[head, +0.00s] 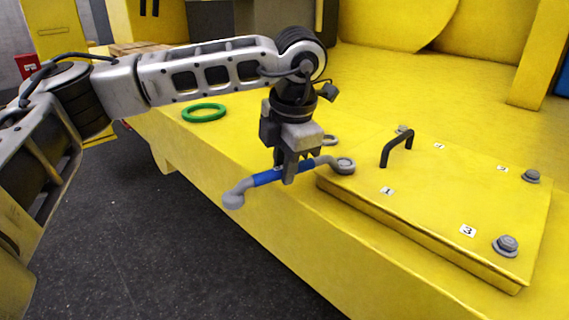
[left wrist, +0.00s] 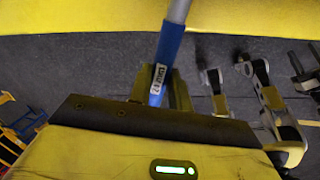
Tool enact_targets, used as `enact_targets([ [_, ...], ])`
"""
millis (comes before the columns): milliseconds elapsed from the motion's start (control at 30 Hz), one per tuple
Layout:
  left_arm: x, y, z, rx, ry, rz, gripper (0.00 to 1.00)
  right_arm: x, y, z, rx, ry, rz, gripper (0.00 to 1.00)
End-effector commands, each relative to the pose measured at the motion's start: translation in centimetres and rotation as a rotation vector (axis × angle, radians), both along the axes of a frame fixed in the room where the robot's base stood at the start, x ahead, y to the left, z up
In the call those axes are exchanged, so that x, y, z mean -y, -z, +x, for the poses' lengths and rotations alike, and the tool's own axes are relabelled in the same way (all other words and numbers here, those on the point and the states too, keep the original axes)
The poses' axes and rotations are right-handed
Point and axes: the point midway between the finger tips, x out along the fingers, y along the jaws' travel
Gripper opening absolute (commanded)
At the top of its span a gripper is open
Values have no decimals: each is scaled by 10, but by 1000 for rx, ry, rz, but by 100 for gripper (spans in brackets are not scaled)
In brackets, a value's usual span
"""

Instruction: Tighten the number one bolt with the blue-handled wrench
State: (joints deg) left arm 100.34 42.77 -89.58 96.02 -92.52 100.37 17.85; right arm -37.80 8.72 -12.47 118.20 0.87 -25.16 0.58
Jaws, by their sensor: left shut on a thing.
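My left gripper (head: 290,176) points down and is shut on the blue handle of the wrench (head: 268,177), at the yellow platform's front edge. The wrench lies roughly level; its grey near end (head: 233,200) sticks out left past the edge. Its grey far end (head: 343,166) is at the plate's left corner, near the label 1 (head: 387,190). The number one bolt appears to be at this end, but I cannot tell whether the wrench is fully seated around it. The left wrist view shows the blue handle (left wrist: 168,45) with a white label between the fingers. My right gripper is not in view.
A green ring (head: 204,112) lies left on the platform. A grey ring (head: 330,140) shows behind my gripper.

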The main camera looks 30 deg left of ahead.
Motion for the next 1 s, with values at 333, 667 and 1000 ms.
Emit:
enact_targets([
  [333, 0, -1, 0, 2, -1, 0, 0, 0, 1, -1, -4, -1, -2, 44],
  [667, -7, -2, 5, 3, 55, -1, 0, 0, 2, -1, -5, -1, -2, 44],
  [1000, -7, -2, 5, 3, 62, -1, 0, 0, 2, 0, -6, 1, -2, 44],
])
